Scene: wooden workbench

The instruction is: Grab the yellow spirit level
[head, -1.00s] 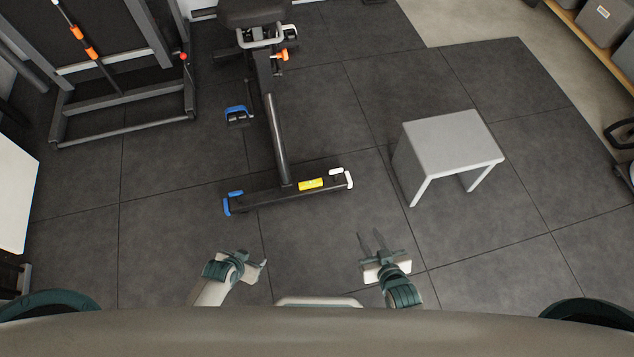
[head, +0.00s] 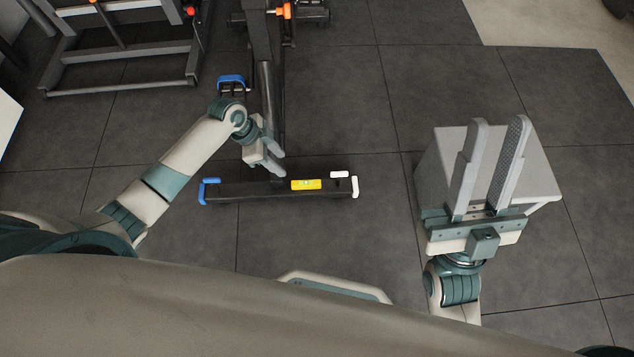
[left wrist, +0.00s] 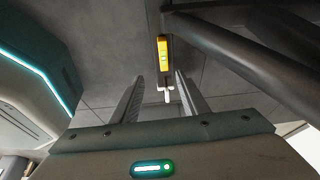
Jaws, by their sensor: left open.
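The yellow spirit level (head: 306,184) lies on the dark foot bar of the exercise machine, left of a white piece. It also shows in the left wrist view (left wrist: 163,54), beyond and between the finger tips. My left gripper (head: 280,160) is open and empty, above and left of the level in the head picture, near the machine's post. In the left wrist view its two fingers (left wrist: 156,85) stand apart with nothing between them close up. My right gripper (head: 497,135) is open and empty, raised in front of the grey stool.
The machine's foot bar (head: 240,189) has a blue end cap (head: 208,190) and a white end cap (head: 355,187). Its dark post (head: 267,90) rises beside my left gripper. The grey stool (head: 540,165) stands at the right. Floor between bar and stool is clear.

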